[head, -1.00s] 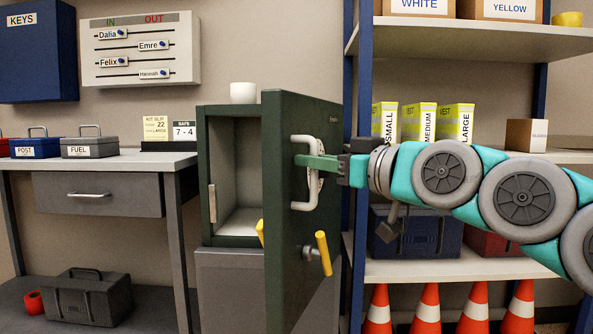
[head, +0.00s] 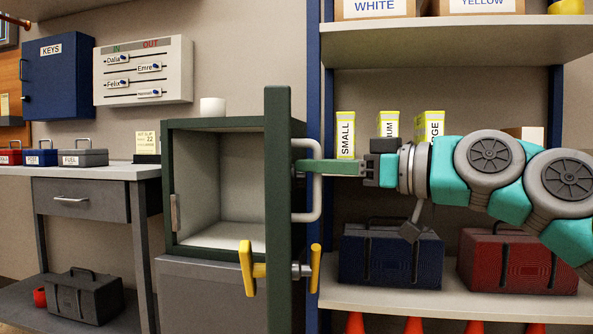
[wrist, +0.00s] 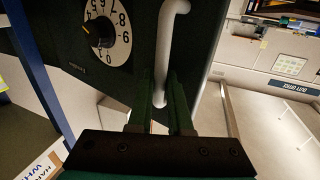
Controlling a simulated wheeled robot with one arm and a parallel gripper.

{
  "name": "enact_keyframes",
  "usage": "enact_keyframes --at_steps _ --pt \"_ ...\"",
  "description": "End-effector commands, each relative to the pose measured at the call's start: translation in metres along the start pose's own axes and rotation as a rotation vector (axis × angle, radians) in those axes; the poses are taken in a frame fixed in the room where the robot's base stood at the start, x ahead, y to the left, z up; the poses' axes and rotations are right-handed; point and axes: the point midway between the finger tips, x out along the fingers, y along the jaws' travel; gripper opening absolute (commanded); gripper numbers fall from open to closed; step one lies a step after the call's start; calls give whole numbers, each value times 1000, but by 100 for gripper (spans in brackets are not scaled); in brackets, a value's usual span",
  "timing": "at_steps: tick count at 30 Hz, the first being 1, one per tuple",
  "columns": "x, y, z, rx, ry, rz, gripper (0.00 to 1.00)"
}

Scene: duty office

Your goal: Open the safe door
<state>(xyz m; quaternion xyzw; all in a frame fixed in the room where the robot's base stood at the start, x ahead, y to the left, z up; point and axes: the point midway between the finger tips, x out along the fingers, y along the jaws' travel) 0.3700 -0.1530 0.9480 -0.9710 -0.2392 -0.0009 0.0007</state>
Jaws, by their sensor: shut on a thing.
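The safe (head: 168,190) is dark green with a pale, empty-looking interior, and it stands on a grey cabinet. Its door (head: 279,215) stands wide open, seen nearly edge-on in the head view. A pale bar handle (head: 318,185) is on the door's outer face. It also shows in the wrist view (wrist: 168,40) beside a numbered dial (wrist: 104,38). A yellow lever handle (head: 315,268) sits lower on the door. My gripper (head: 302,168) reaches in from the right and its green fingers are shut on the bar handle. In the wrist view the fingers (wrist: 166,105) close around the handle's lower end.
A white cup (head: 212,107) stands on top of the safe. A shelf unit (head: 450,300) on the right holds vest boxes, a blue case (head: 390,258) and a red case (head: 515,265). A desk (head: 95,172) with small cash boxes stands to the left.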

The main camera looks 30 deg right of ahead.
Motion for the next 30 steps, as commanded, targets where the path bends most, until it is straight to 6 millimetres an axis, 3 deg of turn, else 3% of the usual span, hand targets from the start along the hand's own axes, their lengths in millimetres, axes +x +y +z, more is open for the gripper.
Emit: enact_keyframes --at_steps 7,20,21,28,30 --pt "-11 10 -1 1 3 22 0" --pt "-12 10 -1 1 1 23 0" --pt "-12 10 -1 1 1 23 19" --pt "-12 9 0 1 0 20 45" --pt "-12 9 0 1 0 20 47"
